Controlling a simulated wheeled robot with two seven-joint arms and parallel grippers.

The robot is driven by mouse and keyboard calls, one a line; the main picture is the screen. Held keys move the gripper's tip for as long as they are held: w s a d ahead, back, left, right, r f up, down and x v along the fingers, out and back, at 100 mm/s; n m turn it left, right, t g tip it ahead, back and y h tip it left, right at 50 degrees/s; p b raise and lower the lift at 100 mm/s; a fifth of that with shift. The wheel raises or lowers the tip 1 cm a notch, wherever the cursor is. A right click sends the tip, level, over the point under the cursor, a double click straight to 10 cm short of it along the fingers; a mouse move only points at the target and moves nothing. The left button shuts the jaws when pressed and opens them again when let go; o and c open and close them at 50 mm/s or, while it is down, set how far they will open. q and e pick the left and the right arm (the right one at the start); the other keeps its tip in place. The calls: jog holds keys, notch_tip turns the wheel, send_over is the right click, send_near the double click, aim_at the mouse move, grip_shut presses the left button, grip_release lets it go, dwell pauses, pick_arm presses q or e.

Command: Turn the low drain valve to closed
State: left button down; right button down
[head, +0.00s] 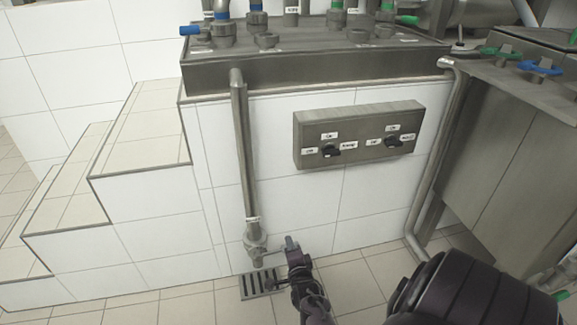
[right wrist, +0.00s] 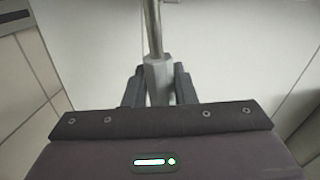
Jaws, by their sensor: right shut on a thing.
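The low drain valve (head: 256,246) sits at the bottom end of a vertical metal drain pipe (head: 245,160) on the white tiled wall. A thin metal lever reaches from it to the right, to my right gripper (head: 291,250). In the right wrist view, my right gripper (right wrist: 157,88) is shut on the valve's grey handle (right wrist: 157,70), with a dark finger on each side. A metal rod runs up from the handle there. The valve's own markings are too small to read. My left gripper is not in view.
A floor drain grate (head: 262,284) lies below the valve. A control box (head: 358,134) with two black knobs is on the wall above. Tiled steps (head: 120,150) rise at the left. A metal cabinet (head: 500,150) and pipe stand at the right.

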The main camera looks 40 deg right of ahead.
jog(key=shift+s+f+m+y, duration=0.1)
jog(key=shift+f+m+y, duration=0.2)
jog(key=shift+f+m, duration=0.4)
jog(key=shift+f, duration=0.1)
jog(key=c, duration=1.2)
grip_release()
jog(key=shift+c, duration=0.2)
jog(key=shift+a, duration=0.1)
